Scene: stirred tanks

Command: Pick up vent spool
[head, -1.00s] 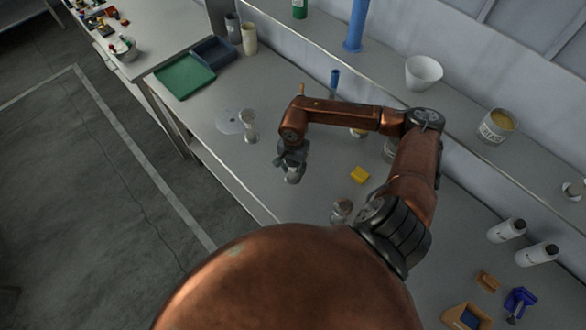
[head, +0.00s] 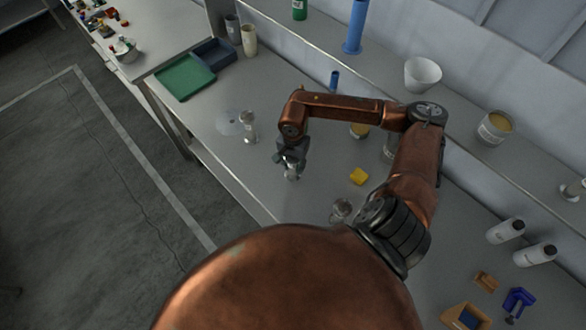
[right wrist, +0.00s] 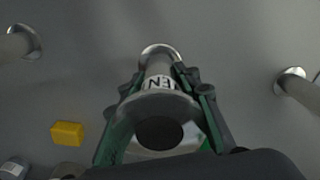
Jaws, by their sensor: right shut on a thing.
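The vent spool is a grey metal spool with flanged ends; part of its lettering, "EN", shows in the right wrist view (right wrist: 158,83). My right gripper (right wrist: 165,88) is shut on it, with green-lined fingers on both sides of its body. In the head view the right gripper (head: 291,160) is over the bench, and the spool's lower part (head: 291,175) shows small under the fingers. I cannot tell whether it touches the bench. Similar metal spools stand to the left (head: 249,128) and near my forearm (head: 341,209). My left gripper is not in view.
A yellow block (head: 359,176) lies right of the gripper. A green tray (head: 184,77) and a blue tray (head: 215,52) are at the bench's far left. A shelf (head: 455,100) runs along the back. The bench between left spool and gripper is clear.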

